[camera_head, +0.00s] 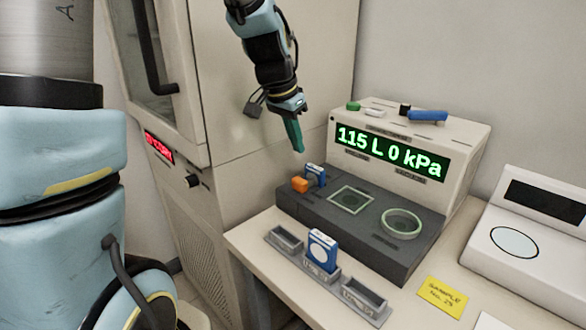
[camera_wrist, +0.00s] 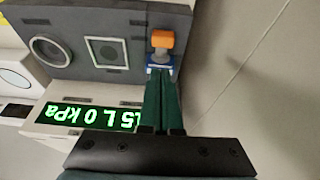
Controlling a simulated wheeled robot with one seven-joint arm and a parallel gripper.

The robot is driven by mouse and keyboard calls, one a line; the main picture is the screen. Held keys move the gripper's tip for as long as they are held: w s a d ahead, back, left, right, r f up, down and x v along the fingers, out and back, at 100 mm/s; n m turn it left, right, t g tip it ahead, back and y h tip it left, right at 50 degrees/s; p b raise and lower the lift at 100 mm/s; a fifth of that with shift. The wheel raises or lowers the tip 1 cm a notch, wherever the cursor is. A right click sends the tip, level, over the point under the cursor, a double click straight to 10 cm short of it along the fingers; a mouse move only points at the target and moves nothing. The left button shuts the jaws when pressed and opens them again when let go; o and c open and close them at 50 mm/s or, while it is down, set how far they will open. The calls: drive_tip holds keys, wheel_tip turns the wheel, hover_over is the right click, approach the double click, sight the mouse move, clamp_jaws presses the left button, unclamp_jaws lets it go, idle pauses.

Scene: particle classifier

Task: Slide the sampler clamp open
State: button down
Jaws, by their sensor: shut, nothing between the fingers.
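The sampler clamp seems to be the small assembly at the left end of the dark grey deck, with an orange block (camera_head: 300,184) beside a blue piece (camera_head: 316,172). The wrist view shows the orange block (camera_wrist: 163,40) and the blue piece (camera_wrist: 160,60) just past my fingertips. I cannot tell whether the clamp is open. My gripper (camera_head: 299,150) is shut and empty, its green fingers pointing down above the clamp. In the head view a gap shows between fingertips and clamp. In the wrist view my gripper (camera_wrist: 162,72) overlaps the blue piece's near edge.
The deck (camera_head: 285,197) also bears a square frame (camera_head: 351,200) and a ring (camera_head: 401,223). Behind it stands a display box (camera_head: 465,140) reading "115 L 0 kPa". A grey tray (camera_head: 334,272) with a blue-and-white cassette (camera_head: 322,250) lies in front. A tall cabinet (camera_head: 240,165) stands left.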

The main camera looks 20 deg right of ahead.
sight(301, 180)
drive_tip(key=p+x, duration=0.1)
drive_tip(key=x, duration=0.9)
drive_tip(key=shift+p, duration=0.3)
drive_tip(key=shift+s+a+f+b, duration=0.1)
drive_tip(key=shift+s+a+b, duration=0.15)
drive_tip(key=shift+a+b, duration=0.15)
drive_tip(key=shift+s+a+f+b, duration=0.1)
drive_tip(key=shift+s+a+b, duration=0.15)
drive_tip(key=shift+a, duration=0.25)
drive_tip(key=shift+s+a+r, duration=0.1)
